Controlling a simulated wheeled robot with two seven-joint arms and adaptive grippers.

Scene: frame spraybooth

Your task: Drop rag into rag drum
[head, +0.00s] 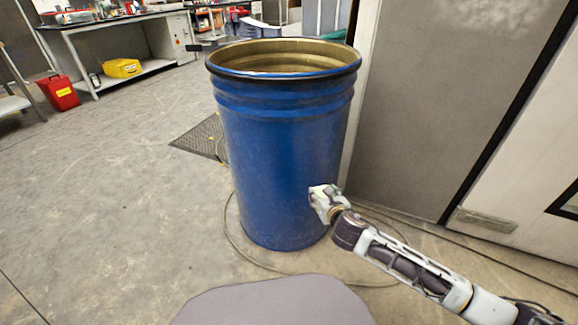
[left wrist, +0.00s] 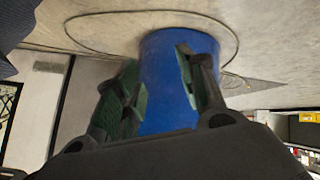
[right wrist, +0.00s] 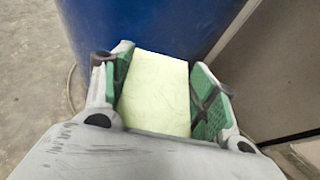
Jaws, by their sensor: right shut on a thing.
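The rag drum (head: 285,160) is a tall blue barrel with an open top, upright on the floor in the middle of the head view. It also shows in the left wrist view (left wrist: 165,100) and in the right wrist view (right wrist: 195,25). My right gripper (head: 324,199) is in front of the drum's lower right side, well below the rim. It is shut on the pale yellow-green rag (right wrist: 155,95), which shows between its fingers in the right wrist view. My left gripper (left wrist: 162,82) is open and empty, with the drum beyond its fingers. It is outside the head view.
A cable (head: 232,235) lies looped on the floor around the drum. Grey cabinet doors (head: 415,110) stand close at the drum's right. A workbench (head: 110,30) with a yellow container (head: 122,68) and a red bin (head: 60,92) are at the back left. The floor at left is clear.

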